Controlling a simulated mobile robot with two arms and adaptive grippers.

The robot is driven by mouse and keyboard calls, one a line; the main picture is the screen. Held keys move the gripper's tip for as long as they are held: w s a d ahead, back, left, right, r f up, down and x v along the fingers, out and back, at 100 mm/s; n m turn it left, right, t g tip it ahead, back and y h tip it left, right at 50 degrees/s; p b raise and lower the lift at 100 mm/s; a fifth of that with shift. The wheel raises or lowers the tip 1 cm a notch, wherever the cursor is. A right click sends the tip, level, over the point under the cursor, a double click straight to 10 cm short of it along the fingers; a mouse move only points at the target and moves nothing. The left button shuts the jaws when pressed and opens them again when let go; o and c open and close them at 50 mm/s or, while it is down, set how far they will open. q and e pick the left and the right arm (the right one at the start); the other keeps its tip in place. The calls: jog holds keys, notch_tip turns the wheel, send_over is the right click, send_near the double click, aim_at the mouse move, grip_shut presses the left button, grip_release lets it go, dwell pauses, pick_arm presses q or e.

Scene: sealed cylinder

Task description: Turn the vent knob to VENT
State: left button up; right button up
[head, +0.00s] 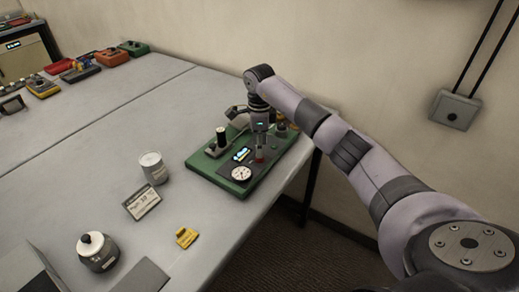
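A green board (203,168) lies near the table's right edge. A small red part (259,157), possibly the vent knob, shows right under my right gripper (261,147). This gripper points down over the board. Its fingertips are small and overlap the red part, so I cannot tell whether they hold it. The VENT marking is not readable. My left gripper is out of view.
Several coloured devices (112,57) sit at the far left. The middle table is clear.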

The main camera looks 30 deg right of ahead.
jog(key=shift+f+p, duration=0.3)
jog(key=shift+f, duration=1.65)
jog(key=shift+c, duration=0.5)
grip_shut()
